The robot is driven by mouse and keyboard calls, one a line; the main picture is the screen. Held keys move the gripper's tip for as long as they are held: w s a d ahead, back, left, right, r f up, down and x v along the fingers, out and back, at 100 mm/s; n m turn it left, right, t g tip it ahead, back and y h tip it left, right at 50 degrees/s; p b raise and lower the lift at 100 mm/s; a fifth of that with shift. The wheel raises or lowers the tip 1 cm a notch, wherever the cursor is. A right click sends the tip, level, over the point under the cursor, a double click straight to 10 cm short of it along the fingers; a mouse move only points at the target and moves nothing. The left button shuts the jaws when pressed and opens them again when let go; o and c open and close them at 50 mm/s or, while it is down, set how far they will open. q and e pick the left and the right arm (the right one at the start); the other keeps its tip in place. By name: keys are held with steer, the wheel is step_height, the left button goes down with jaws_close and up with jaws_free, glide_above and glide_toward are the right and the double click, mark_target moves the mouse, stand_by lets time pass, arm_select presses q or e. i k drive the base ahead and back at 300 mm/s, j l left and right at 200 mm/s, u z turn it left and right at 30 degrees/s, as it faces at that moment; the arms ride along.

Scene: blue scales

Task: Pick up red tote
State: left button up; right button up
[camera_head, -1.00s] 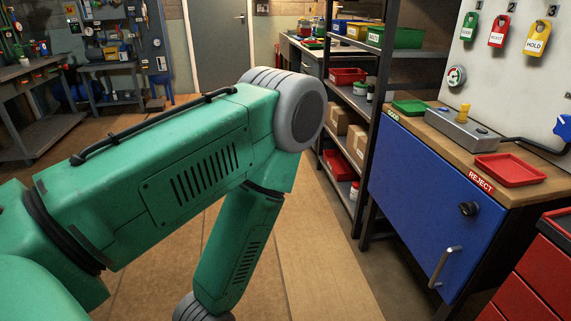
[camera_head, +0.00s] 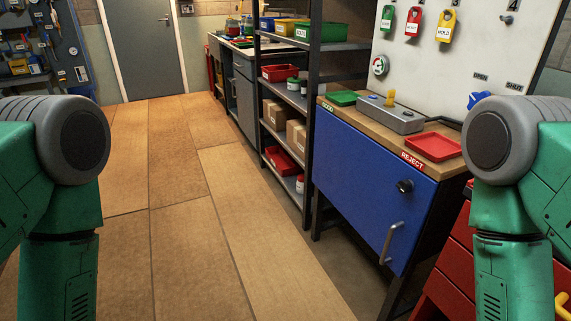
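A red tote (camera_head: 280,73) sits on a shelf of the dark rack, left of the blue cabinet. A second red container (camera_head: 284,163) sits on the lowest part of the rack, with small jars beside it. A shallow red tray (camera_head: 433,146) lies on the wooden bench top above the REJECT label. I cannot tell which of these the task means. My green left arm stands at the left edge and my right arm at the right edge, both with forearms pointing down. Both grippers are out of view below the picture, away from all of these red things.
The blue cabinet (camera_head: 362,192) stands ahead to the right. Its top carries a green tray (camera_head: 341,98) and a grey control box (camera_head: 395,118). Red drawers (camera_head: 452,262) stand partly behind my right arm. The dark rack (camera_head: 309,130) holds cardboard boxes. The wooden floor (camera_head: 190,200) is clear at centre-left.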

mark_target(284, 164)
steer(key=u, duration=0.65)
steer(key=i+u, duration=0.3)
steer(key=i, duration=1.05)
steer(key=i+j, duration=0.1)
steer(key=i, duration=3.95)
steer(key=i+z, duration=0.15)
steer(key=z, duration=0.25)
steer(key=i+z, duration=0.15)
steer(key=z, duration=0.3)
steer(key=i+z, duration=0.15)
steer(key=z, duration=0.25)
steer(key=i+j+z, duration=0.1)
steer(key=z, duration=2.55)
steer(key=i+z, duration=0.2)
steer(key=z, duration=0.25)
steer(key=i+j+z, duration=0.1)
steer(key=z, duration=0.35)
steer(key=i+j, duration=0.05)
steer(key=i, duration=0.05)
